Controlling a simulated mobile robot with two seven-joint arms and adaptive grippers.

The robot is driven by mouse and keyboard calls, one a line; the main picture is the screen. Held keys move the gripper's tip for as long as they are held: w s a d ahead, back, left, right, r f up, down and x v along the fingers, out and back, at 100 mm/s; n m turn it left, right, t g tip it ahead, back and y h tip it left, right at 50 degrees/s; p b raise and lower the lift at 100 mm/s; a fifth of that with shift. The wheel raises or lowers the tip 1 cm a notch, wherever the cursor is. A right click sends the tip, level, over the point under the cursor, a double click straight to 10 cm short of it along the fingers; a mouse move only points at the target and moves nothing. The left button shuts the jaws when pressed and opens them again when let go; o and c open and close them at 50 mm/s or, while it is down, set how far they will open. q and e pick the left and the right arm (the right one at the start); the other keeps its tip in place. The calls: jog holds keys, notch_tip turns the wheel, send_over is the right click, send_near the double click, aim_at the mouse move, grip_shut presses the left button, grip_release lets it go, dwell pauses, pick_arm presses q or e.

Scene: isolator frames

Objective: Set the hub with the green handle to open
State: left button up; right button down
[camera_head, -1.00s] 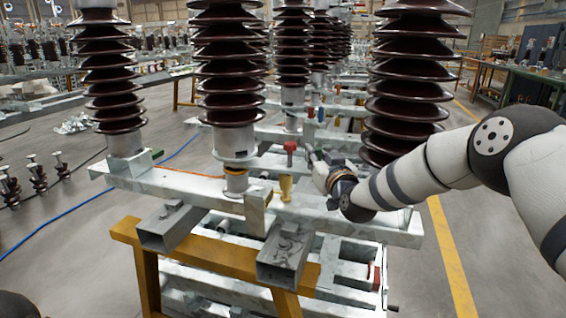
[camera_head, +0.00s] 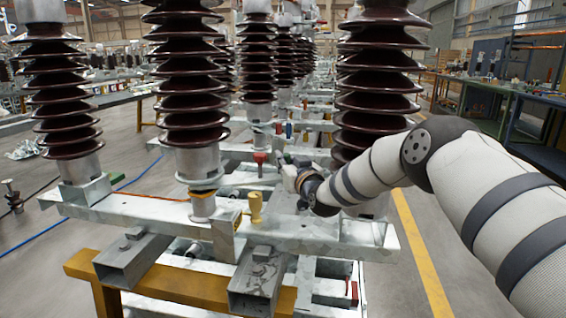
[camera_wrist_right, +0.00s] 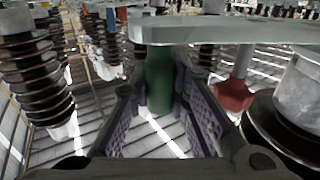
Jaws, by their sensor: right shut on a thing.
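The green handle (camera_wrist_right: 160,80) hangs in the middle of the right wrist view, below a pale metal beam (camera_wrist_right: 230,30). The fingers of my right gripper (camera_wrist_right: 163,112) stand on either side of it, and the gripper is shut on it. In the head view my right gripper (camera_head: 287,168) reaches in among the metal beams, just right of a red handle (camera_head: 260,159). My left gripper is in neither view.
A yellow handle (camera_head: 256,206) stands on the near beam (camera_head: 130,211). The red handle also shows in the right wrist view (camera_wrist_right: 235,93), right of my fingers. Tall brown ribbed insulators (camera_head: 190,90) rise close around my arm. A yellow trestle (camera_head: 190,287) supports the frame.

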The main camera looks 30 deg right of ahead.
jog(key=c, duration=1.5)
grip_release()
